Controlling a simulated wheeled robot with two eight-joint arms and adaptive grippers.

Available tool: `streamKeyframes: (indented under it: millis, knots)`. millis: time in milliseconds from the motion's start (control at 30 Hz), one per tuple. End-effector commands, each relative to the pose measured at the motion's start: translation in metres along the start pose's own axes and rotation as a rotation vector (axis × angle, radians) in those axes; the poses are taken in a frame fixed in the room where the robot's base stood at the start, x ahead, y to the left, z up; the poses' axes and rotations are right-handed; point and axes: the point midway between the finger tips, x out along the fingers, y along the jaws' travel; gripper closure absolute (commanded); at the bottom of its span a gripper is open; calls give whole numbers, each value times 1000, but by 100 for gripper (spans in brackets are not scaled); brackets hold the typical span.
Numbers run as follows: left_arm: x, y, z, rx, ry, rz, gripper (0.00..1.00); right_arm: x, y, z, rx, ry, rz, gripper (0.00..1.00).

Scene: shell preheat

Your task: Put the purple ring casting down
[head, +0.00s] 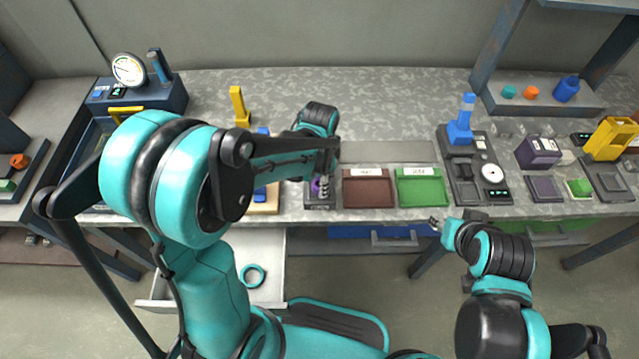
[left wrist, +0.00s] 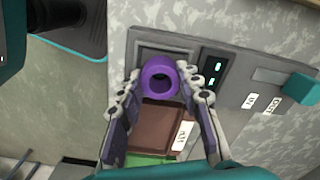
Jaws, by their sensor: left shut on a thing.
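The purple ring casting (left wrist: 158,83) is between the fingertips of my left gripper (left wrist: 160,78), which is shut on it. In the left wrist view the ring is over or at the edge of a dark square plate on a grey device (left wrist: 225,45) with a small green-lit display; I cannot tell whether it touches the plate. In the head view my left gripper (head: 323,184) points down over this device (head: 320,203) and mostly hides the ring (head: 316,188). My right gripper (head: 436,223) is at the bench's front edge, away from the ring; its jaw opening is unclear.
A brown tray (head: 369,200) and a green tray (head: 420,200) lie right of the device. A blue-handled press (head: 460,132) and a dial unit (head: 491,173) stand further right. A gauge box (head: 165,95) is at the back left. The back middle of the bench (head: 390,95) is clear.

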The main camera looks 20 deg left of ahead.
Motion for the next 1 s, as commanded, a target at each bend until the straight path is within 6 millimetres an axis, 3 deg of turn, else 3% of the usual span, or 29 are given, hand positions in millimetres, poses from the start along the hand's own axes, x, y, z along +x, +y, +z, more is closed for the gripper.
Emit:
streamKeyframes:
  millis: [567, 600, 667, 1000]
  knots:
    - [14, 2, 0, 0, -1, 3, 100, 9, 0, 7, 0, 0, 0, 60]
    - [14, 2, 0, 1, -1, 4, 58, 9, 0, 7, 0, 0, 0, 60]
    - [15, 2, 1, 1, -2, 4, 45, 10, 0, 7, 0, 0, 0, 60]
    - [13, 1, 0, 0, -1, 1, 45, 9, 0, 6, 0, 0, 0, 60]
